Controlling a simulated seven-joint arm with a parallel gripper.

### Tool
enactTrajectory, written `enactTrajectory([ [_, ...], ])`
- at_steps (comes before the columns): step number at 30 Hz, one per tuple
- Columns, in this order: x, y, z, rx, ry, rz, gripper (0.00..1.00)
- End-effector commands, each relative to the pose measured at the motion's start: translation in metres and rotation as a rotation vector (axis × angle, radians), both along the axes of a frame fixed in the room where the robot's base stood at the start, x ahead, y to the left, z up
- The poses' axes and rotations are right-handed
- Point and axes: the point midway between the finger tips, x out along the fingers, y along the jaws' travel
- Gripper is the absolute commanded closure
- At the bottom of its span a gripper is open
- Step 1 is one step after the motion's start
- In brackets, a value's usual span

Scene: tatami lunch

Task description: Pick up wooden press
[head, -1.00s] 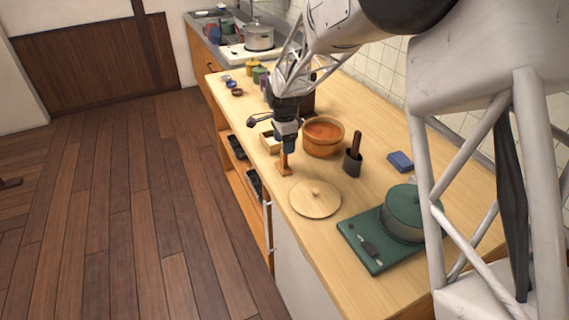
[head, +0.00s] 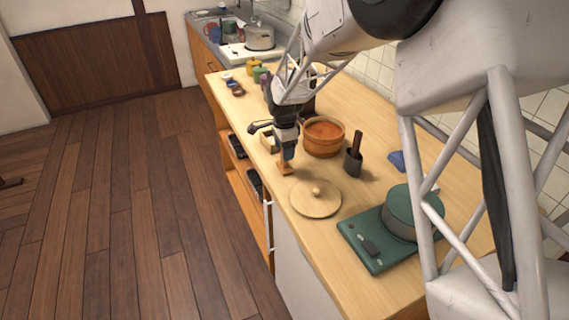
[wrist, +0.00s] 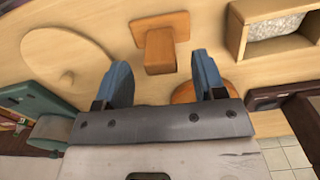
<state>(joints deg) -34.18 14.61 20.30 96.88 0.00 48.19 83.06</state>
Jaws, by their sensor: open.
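The wooden press (head: 285,169) is a small orange-brown block with an upright part, standing on the counter near its front edge. My gripper (head: 288,156) is just above it and partly covers it in the head view. In the wrist view, my gripper (wrist: 163,68) has its two blue fingers wide apart and holds nothing. The press (wrist: 160,48) shows there between and just beyond the fingertips. I cannot tell whether the fingers are level with its upright part.
A round wooden lid (head: 315,199) lies close by on the near side. A wooden tub (head: 323,138) stands to the right and a box (wrist: 278,30) with pale contents is nearby. A dark holder (head: 353,162) and a green stove with pot (head: 365,250) are farther right.

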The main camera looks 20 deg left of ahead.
Motion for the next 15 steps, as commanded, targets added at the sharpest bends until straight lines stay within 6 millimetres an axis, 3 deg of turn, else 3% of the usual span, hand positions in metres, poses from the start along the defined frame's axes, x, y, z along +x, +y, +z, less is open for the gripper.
enactTrajectory([
  [8, 0.000, 0.000, -0.009, -0.001, 0.002, 0.000, 0.36],
  [15, 0.001, 0.000, -0.036, -0.002, 0.002, 0.000, 0.36],
])
